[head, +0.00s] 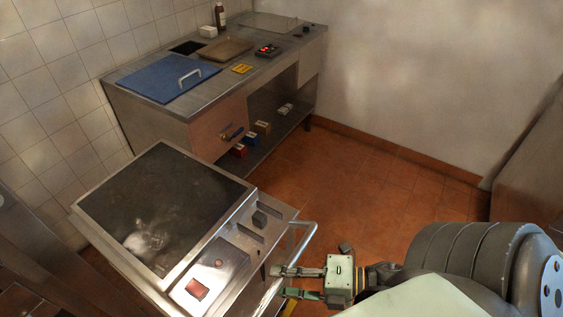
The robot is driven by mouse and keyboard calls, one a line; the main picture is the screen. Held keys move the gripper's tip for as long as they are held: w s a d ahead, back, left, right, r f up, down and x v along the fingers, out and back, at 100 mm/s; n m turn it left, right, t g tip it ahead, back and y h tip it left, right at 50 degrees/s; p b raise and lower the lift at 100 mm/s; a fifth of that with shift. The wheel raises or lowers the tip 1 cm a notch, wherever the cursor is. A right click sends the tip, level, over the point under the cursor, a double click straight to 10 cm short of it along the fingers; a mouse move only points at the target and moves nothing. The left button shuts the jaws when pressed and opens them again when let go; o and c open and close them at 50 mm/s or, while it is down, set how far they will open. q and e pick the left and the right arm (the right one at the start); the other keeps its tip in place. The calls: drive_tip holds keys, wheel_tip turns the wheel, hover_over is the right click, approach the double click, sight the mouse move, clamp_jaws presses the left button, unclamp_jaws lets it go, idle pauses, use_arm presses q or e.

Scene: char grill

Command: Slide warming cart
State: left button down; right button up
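The warming cart (153,213) is a steel unit with a dark, smudged glass top, standing at the lower left. Its front panel has a red-lit switch (197,289) and dark slots. A bent metal bar handle (304,243) sticks out from its right side. My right gripper (273,282) comes in from the right, at the near end of this handle. Its two fingers point left and are apart, with a gap between them. The near end of the handle is hidden around the fingers, so I cannot tell whether they touch it. My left gripper is out of view.
A steel counter (215,99) stands along the back wall with a blue board (167,78), a brown tray (225,50) and a bottle (220,16). Small boxes (262,127) sit on its lower shelf. The tiled floor (365,190) between cart and right wall is clear.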

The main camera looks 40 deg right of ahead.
drive_tip(key=o, duration=0.4)
drive_tip(key=shift+s+d, duration=0.1)
drive_tip(key=shift+s, duration=0.1)
drive_tip(key=shift+c, duration=0.2)
drive_tip(key=shift+w, duration=0.1)
drive_tip(key=v, duration=1.2)
